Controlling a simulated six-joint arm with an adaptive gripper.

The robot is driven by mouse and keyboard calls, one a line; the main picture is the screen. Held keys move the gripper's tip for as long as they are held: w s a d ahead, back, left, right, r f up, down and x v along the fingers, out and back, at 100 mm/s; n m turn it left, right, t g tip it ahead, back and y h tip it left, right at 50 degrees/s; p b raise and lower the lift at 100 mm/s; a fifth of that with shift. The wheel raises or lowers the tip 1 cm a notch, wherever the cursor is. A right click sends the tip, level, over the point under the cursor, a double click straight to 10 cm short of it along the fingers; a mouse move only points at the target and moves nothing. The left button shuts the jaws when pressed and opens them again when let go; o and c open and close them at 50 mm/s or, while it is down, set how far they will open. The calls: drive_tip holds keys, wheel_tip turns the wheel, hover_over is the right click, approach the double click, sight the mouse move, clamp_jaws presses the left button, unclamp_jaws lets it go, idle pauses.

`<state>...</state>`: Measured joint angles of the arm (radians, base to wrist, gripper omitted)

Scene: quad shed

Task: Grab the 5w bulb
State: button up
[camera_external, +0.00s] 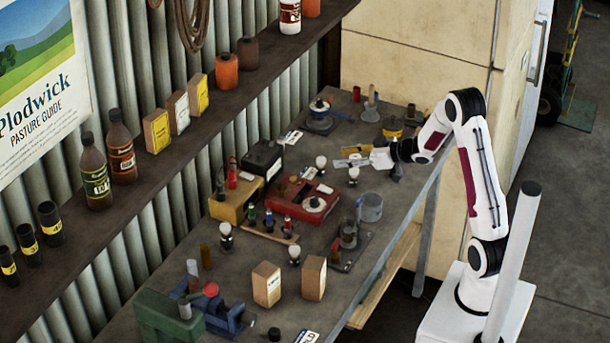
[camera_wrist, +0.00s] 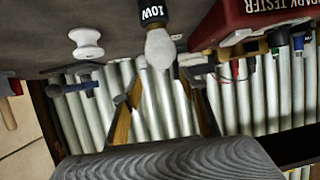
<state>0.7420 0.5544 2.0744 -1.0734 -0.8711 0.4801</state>
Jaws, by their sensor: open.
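Several light bulbs with pale globes and dark bases stand on the bench. Two are near my gripper, one bulb (camera_external: 321,161) left of it and another bulb (camera_external: 353,175) just below left. Two more, a bulb (camera_external: 226,240) and a bulb (camera_external: 294,255), stand nearer the front. Their wattage labels are too small to read in the external view. In the wrist view, one bulb (camera_wrist: 160,48) has a dark base with a label that reads upside down as 10W. I cannot tell which is the 5w bulb. My gripper (camera_external: 378,159) is open and empty over the bench's right side.
A red spark tester (camera_external: 283,195) stands left of my gripper; it also shows in the wrist view (camera_wrist: 232,20). A metal mug (camera_external: 371,208) is below it near the bench edge. Cartons (camera_external: 267,284) and a vise (camera_external: 165,318) crowd the front.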

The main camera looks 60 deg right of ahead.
sight(324, 159)
drive_tip(key=shift+x, duration=1.3)
drive_tip(key=shift+x, duration=2.65)
drive_tip(key=shift+s+a+f, duration=0.1)
drive_tip(key=shift+s+f, duration=0.05)
drive_tip(key=c, duration=1.2)
